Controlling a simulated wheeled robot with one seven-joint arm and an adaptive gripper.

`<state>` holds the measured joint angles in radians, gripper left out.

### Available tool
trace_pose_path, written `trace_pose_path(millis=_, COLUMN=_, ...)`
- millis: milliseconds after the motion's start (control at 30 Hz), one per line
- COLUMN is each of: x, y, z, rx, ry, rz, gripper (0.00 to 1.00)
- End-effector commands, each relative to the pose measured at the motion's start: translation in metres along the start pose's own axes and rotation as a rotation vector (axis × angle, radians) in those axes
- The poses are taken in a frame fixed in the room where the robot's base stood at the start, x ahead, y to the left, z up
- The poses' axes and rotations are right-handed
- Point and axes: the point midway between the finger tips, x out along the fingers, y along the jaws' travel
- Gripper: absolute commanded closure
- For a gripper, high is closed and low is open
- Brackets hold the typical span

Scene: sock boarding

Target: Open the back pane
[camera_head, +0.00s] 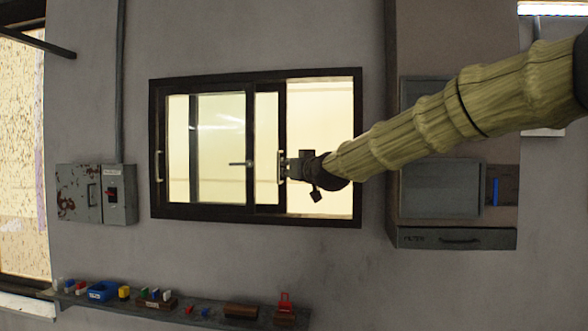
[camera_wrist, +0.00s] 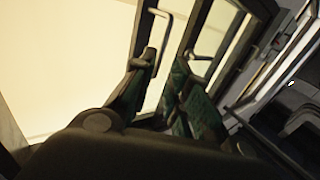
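The dark-framed sliding window (camera_head: 205,212) is in the wall ahead. The front pane (camera_head: 178,140) is on the left, with a handle at its left edge and a small latch (camera_head: 238,163) near its right stile. The back pane (camera_head: 266,125) lies partly behind it, its right stile near the window's middle. A pale upright handle (camera_head: 280,167) is on that stile. My gripper (camera_head: 292,167) is at this handle. In the wrist view my gripper (camera_wrist: 166,62) has its fingers apart, with one finger overlapping a pale handle (camera_wrist: 166,22); contact is unclear.
The right part of the opening (camera_head: 325,105) is bright and appears free of a pane. A grey cabinet (camera_head: 440,190) stands right of the window, an electrical box (camera_head: 80,193) left. A shelf (camera_head: 215,309) with several small items runs below.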

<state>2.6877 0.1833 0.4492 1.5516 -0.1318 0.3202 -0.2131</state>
Motion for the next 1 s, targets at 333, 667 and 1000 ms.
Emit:
trace_pose_path(millis=333, x=-0.026, y=-0.001, z=0.0, rx=0.0, ry=0.0, rz=-0.001, gripper=0.83)
trace_pose_path(millis=667, x=-0.027, y=0.0, z=0.0, rx=0.0, ry=0.0, rz=0.0, gripper=0.83)
trace_pose_path(millis=1000, x=-0.02, y=0.006, z=0.059, rx=0.017, ry=-0.061, rz=0.007, gripper=0.83)
